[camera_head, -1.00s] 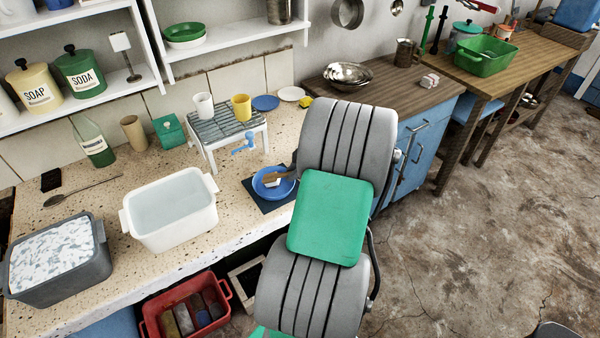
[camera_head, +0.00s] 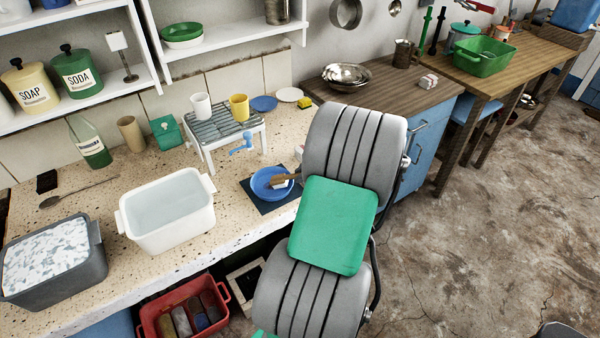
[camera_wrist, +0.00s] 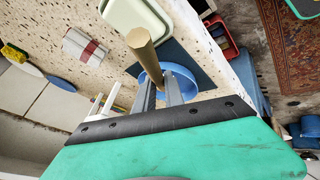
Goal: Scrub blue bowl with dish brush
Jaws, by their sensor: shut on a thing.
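The blue bowl (camera_head: 260,186) sits upright on a dark mat (camera_head: 250,197) near the counter's front edge. The dish brush (camera_head: 284,178) has a wooden handle and pale bristles, and its head is inside the bowl. I cannot tell whether the bristles press on the bowl. In the wrist view, my gripper (camera_wrist: 160,90) is shut on the brush handle (camera_wrist: 140,47), which sticks up toward the camera. The bowl (camera_wrist: 184,82) shows below the fingers, partly covered by them. My arm hides the gripper in the head view.
A white basin (camera_head: 135,232) of water and a grey basin (camera_head: 72,292) of suds stand left. A rack (camera_head: 199,141) with two cups is behind the bowl. A white and red box (camera_wrist: 85,46) lies close by. A yellow sponge (camera_head: 304,103) is at the back.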

